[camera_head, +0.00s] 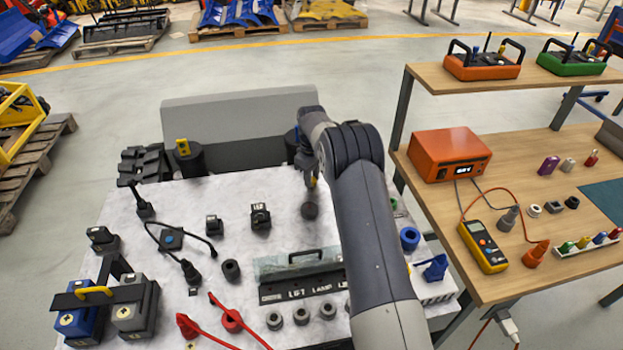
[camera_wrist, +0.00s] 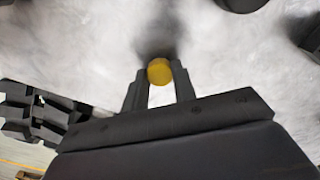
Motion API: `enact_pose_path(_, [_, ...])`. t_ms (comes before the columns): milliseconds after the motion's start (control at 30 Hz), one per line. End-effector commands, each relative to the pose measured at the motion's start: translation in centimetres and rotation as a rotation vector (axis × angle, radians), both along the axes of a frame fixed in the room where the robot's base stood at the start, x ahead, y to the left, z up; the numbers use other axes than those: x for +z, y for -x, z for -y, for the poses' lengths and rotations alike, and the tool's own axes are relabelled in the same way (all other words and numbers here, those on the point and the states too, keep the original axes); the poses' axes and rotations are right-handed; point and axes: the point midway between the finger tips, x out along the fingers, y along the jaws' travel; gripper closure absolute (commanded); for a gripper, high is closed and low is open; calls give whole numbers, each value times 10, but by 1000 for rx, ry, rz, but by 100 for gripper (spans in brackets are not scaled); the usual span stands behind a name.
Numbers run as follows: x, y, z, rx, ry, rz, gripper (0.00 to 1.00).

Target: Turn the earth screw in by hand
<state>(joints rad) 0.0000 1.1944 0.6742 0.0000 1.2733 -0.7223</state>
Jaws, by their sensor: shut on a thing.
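The earth screw, seen as a small round yellow head (camera_wrist: 159,70), sits between the two dark fingertips of my gripper (camera_wrist: 160,84) in the wrist view. The fingers are shut on it from both sides. In the head view my gripper (camera_head: 311,182) points down over the white marbled top (camera_head: 215,195), with a bit of yellow at its tip. A dark round piece (camera_head: 310,211) lies just in front of it. The screw's shank and its hole are hidden, so I cannot tell how deep it sits.
A black cable with plugs (camera_head: 165,239), dark sockets (camera_head: 231,269) and a clear-lidded lamp block (camera_head: 300,262) are on the white top. Red leads (camera_head: 232,319) lie at the front. A wooden bench (camera_head: 560,240) with an orange box (camera_head: 450,155) stands right of my arm.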

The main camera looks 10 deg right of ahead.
Motion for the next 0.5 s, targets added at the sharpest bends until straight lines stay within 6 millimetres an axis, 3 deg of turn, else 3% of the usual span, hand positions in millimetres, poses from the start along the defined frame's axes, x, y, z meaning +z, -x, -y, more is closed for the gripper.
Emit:
enact_pose_path(300, [1,0,0,-14,0,1,90])
enact_pose_path(500, [1,0,0,-191,0,1,90])
